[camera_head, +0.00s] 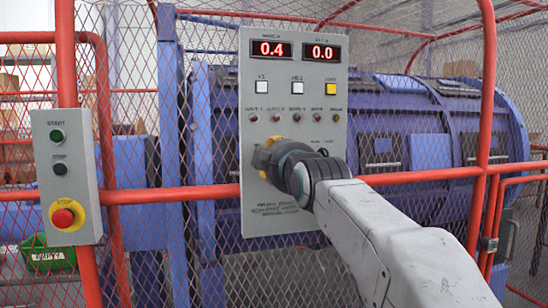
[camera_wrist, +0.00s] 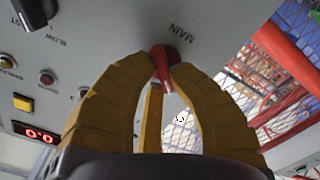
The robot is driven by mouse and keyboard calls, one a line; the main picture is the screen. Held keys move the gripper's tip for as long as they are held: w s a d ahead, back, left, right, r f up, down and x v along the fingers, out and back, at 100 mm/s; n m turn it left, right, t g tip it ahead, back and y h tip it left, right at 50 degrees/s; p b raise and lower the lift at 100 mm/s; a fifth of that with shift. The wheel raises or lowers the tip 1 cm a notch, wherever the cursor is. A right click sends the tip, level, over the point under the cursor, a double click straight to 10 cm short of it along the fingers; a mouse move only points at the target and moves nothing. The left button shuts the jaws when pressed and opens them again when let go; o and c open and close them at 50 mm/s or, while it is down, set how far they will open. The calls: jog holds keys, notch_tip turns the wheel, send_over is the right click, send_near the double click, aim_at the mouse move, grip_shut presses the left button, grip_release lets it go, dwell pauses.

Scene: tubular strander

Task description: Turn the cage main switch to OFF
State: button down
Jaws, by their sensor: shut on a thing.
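The cage main switch is a red handle (camera_wrist: 163,66) on the grey panel, beside the word MAIN in the wrist view. In the head view my gripper (camera_head: 266,158) is against the lower part of the grey control panel (camera_head: 290,205) and hides the switch. The ON and OFF marks of the switch cannot be read, so its position is not clear.
A black knob (camera_wrist: 33,12) marked SLOW sits on the panel away from the fingers. The panel's displays (camera_head: 297,50) read 0.4 and 0.0. A start/stop box (camera_head: 67,175) with a red button hangs at left. Red rails and mesh (camera_head: 420,176) surround the blue machine.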

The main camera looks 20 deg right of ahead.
jog(key=shift+r, duration=0.3)
jog(key=c, duration=1.1)
grip_release()
jog(key=shift+f, duration=0.2)
jog(key=shift+c, duration=0.2)
jog(key=s, duration=1.2)
jog(key=shift+p, duration=0.35)
jog(key=s+f+m+g+p, duration=0.4)
jog(key=s+f+g+p, duration=0.2)
jog(key=s+p, duration=0.5)
jog(key=s+f+m+g+p, duration=0.5)
jog(key=s+g+p, duration=0.3)
jog(key=p, duration=0.9)
jog(key=s+f, duration=0.1)
jog(key=s, duration=0.2)
jog(key=shift+s+d, duration=0.15)
jog(key=shift+s, duration=0.25)
